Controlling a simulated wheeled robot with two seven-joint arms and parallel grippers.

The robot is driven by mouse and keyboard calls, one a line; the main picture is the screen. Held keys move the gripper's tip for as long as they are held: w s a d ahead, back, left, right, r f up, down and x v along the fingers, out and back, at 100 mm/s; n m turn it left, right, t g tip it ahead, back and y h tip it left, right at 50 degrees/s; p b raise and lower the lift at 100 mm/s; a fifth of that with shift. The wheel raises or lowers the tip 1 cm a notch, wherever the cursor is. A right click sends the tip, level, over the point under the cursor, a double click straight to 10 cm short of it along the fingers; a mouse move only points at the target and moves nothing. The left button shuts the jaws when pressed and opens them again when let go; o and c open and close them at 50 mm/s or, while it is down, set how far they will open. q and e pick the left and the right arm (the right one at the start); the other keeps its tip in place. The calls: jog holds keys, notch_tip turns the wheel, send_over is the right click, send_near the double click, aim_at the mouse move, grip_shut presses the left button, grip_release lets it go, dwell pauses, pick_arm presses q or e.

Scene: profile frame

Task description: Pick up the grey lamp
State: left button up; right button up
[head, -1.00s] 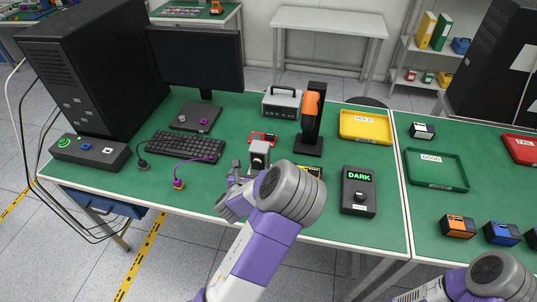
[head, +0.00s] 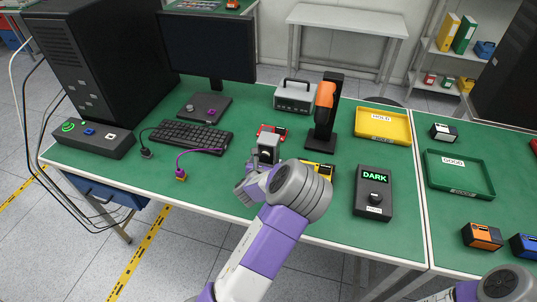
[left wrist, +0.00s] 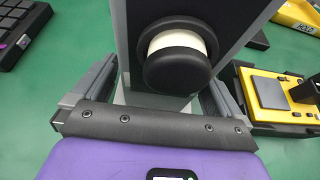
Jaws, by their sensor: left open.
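The grey lamp (head: 268,147) stands upright on the green bench; it is a boxy grey body with a dark face. In the left wrist view the lamp (left wrist: 212,22) fills the upper middle, with a round black knob on a pale collar facing me. My left gripper (head: 256,178) is open at the lamp's near side. In the left wrist view its fingers (left wrist: 160,88) lie on either side of the lamp's lower part; whether they touch it I cannot tell. The lamp's lower part is partly hidden by my arm and gripper. My right gripper is out of view.
A yellow device (left wrist: 272,95) sits close to the lamp's right, a red one (head: 272,130) behind it. An orange-and-black tool on a stand (head: 323,110) and a DARK box (head: 373,193) are further right. A keyboard (head: 190,136) and purple cable (head: 200,151) lie left.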

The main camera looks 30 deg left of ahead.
aim_at(268, 141)
pick_arm(q)
jog(key=shift+x, duration=0.9)
jog(key=c, duration=1.4)
notch_tip(268, 141, up, 10)
jog(key=shift+r+p, duration=0.1)
jog(key=shift+p, duration=1)
jog(key=shift+f+b, duration=0.2)
jog(key=shift+b, duration=0.1)
jog(key=shift+f+b, duration=4.55)
jog(key=shift+f, duration=0.35)
jog(key=shift+r, duration=0.1)
